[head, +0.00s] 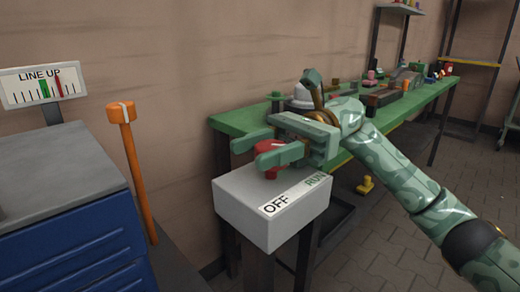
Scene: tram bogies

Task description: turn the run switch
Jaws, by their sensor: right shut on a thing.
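The run switch is a red knob (268,149) on top of a light grey box (245,200). A white label (280,204) on the box's front edge reads OFF in black and RUN in green. My right gripper (262,151) is shut on the red knob, with one green finger on each side of it. The fingers and hand hide part of the knob, and I cannot tell which word it points to. My left gripper is not in view.
A green workbench (400,115) with several small items runs behind the box. At left stand a blue cabinet (80,240), an orange lever (130,150) and a LINE UP gauge (42,85). Open paved floor lies at right.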

